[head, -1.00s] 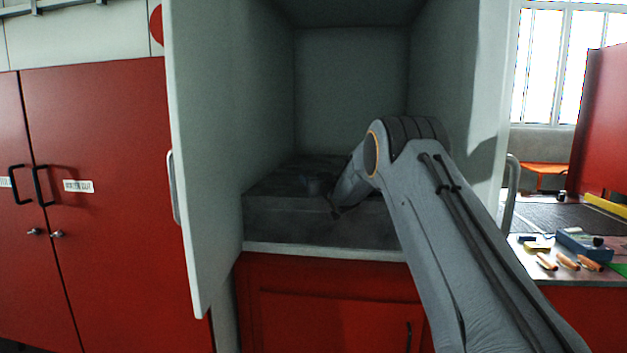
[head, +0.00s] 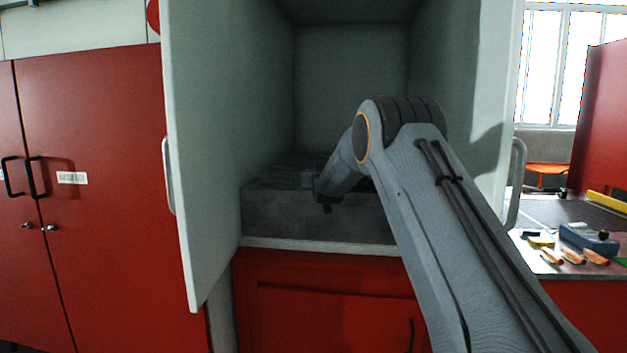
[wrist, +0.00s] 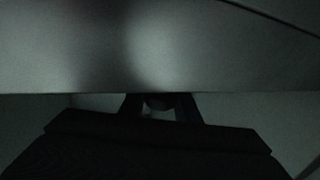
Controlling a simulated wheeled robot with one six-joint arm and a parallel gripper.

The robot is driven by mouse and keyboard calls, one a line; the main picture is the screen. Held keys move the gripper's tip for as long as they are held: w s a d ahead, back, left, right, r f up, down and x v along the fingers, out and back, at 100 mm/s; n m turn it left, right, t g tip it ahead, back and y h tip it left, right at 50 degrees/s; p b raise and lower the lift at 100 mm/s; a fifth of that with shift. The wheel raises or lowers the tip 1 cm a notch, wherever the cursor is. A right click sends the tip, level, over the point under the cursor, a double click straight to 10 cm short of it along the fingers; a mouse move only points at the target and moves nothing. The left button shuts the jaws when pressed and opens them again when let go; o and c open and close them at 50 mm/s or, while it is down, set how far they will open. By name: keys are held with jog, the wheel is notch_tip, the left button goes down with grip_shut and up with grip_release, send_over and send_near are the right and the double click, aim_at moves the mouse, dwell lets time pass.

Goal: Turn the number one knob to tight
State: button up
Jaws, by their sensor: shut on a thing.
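A dark grey block (head: 280,212) with a low, uneven top sits inside the open cabinet in the head view. My gripper (head: 325,197) is at the block's upper front edge, mostly hidden by my wrist and forearm. In the wrist view my gripper (wrist: 160,106) points at a pale grey surface, its two dark fingers close together. A small dark rounded thing, apparently a knob (wrist: 158,102), sits between the fingers, and they are shut on it. It is too dark to read a number or any tight mark.
The open white cabinet door (head: 228,150) stands left of my arm, and the cabinet side wall (head: 450,110) is on the right. Red cupboards (head: 100,200) stand at left. A bench at right holds a blue device (head: 588,238) and orange-handled tools (head: 572,256).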

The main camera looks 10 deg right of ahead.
jog(key=m+h, duration=0.1)
jog(key=h, duration=0.1)
jog(key=shift+d+f+m+h, duration=0.1)
jog(key=shift+d+m+h, duration=0.1)
jog(key=shift+m+h, duration=0.2)
jog(key=m+h, duration=0.1)
jog(key=m+g+h+p, duration=0.1)
jog(key=h, duration=0.1)
jog(key=shift+s+d, duration=0.15)
jog(key=shift+d, duration=0.2)
jog(key=m+h, duration=0.1)
jog(key=g+h, duration=0.1)
jog(key=shift+d+m+h+p, duration=0.2)
jog(key=shift+m+h+p, duration=0.1)
jog(key=shift+m+p, duration=0.1)
jog(key=m+g+h, duration=0.1)
jog(key=m+g+h+b, duration=0.1)
jog(key=shift+s+d+f+h, duration=0.1)
jog(key=shift+s+d+h, duration=0.1)
jog(key=shift+d+h, duration=0.15)
jog(key=shift+s+d+m+g+h+b, duration=0.1)
jog(key=shift+s+m+g+h+b, duration=0.05)
jog(key=shift+m+g+h+b, duration=0.35)
jog(key=shift+s+d+m+g+h+b, duration=0.1)
jog(key=shift+m+g+h+b, duration=0.25)
jog(key=shift+g+b, duration=0.25)
jog(key=shift+r, duration=0.2)
jog(key=o, duration=1)
jog(key=shift+d, duration=0.1)
jog(key=shift+o, duration=0.2)
